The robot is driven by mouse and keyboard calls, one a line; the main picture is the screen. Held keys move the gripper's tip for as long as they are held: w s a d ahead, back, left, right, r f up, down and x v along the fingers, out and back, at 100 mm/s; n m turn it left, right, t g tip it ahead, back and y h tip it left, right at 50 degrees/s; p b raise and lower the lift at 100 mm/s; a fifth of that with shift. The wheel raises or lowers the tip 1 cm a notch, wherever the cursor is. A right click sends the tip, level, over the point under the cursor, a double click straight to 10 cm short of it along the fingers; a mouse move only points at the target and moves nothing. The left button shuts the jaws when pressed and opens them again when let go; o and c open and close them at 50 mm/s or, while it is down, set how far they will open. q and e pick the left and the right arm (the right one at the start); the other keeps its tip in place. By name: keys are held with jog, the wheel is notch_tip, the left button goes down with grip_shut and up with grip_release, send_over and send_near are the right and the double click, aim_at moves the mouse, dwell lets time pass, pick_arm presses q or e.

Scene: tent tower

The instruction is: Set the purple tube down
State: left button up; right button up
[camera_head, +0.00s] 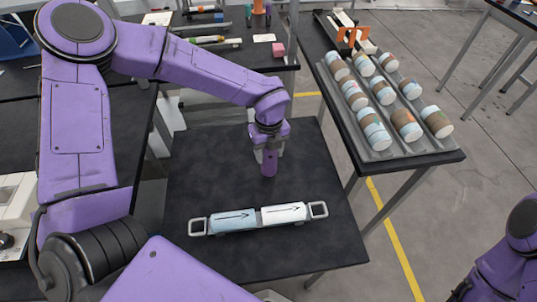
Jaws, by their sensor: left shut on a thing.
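My left gripper (267,146) points down over the black table (200,170) in the middle of the view. It is shut on the purple tube (269,164), which is upright beneath it. I cannot tell whether the tube's lower end touches the table top. In front of the tube lies a holder (199,228) with metal end handles, carrying a light blue piece (234,220) and a white piece (284,213), each marked with an arrow. The tube is behind this holder and apart from it. My right gripper is out of view; only part of that arm shows at lower right.
A grey tray (385,152) with several banded cylinders stands on a side table at right. An orange part (352,37) lies behind it. A pink block (278,50) and tools lie on the back bench. The black table is clear around the tube.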

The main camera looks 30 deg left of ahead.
aim_at(269, 159)
pick_arm(q)
jog(key=shift+f, duration=1.65)
jog(key=o, duration=1.2)
jog(key=shift+o, duration=0.2)
notch_tip(269, 159, up, 12)
jog(key=b, duration=0.1)
jog(key=shift+r, duration=0.2)
